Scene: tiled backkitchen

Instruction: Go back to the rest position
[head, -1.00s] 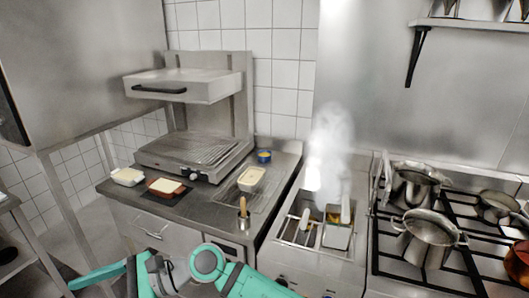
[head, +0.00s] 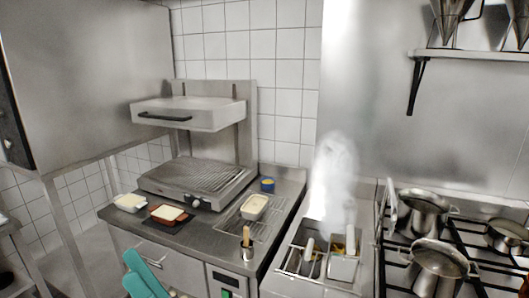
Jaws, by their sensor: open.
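A teal part of my arm (head: 146,276) shows at the bottom edge of the head view, in front of the counter drawers. It looks like an arm link, and the rest of the arm is cut off by the frame. My gripper is not in view, so its jaws and anything near them are hidden.
A steaming fryer (head: 318,262) and a stove with pots (head: 437,262) stand to the right.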

